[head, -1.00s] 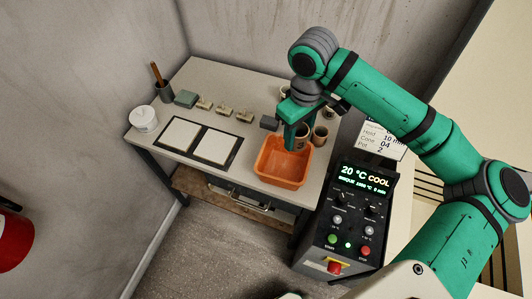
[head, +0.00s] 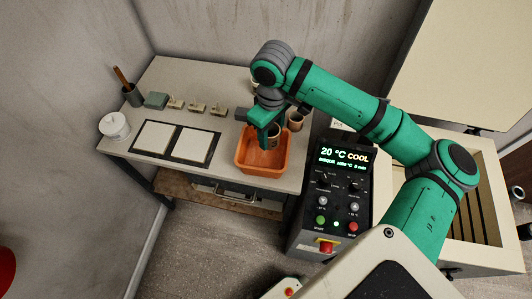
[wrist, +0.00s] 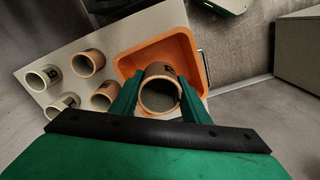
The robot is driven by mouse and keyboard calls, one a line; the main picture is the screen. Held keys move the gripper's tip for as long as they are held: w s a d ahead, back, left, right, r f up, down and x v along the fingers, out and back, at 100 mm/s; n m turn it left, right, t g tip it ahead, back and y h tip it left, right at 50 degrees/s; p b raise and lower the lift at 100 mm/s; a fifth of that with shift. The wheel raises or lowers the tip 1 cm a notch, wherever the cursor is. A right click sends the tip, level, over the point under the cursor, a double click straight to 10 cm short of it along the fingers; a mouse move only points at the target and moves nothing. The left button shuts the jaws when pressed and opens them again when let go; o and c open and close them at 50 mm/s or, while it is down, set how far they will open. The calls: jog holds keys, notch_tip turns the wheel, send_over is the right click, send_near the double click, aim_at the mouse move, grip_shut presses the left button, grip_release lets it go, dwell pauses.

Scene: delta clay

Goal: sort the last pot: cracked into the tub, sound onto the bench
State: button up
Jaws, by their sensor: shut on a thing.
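My gripper (wrist: 160,90) is shut on a clay pot (wrist: 153,72) in the wrist view, one green finger on each side. The orange tub (wrist: 160,48) is behind and below the pot. In the head view my gripper (head: 268,133) holds the pot (head: 274,130) over the back part of the tub (head: 247,160).
Several other pots, one of them here (wrist: 91,62), stand on the bench beside the tub. A control panel (head: 343,185) stands close to the right of the tub.

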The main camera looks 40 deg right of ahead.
jog(key=o, duration=1.2)
jog(key=shift+r, duration=0.1)
notch_tip(320, 180, up, 11)
jog(key=shift+w+f, duration=0.1)
jog(key=shift+f, duration=0.1)
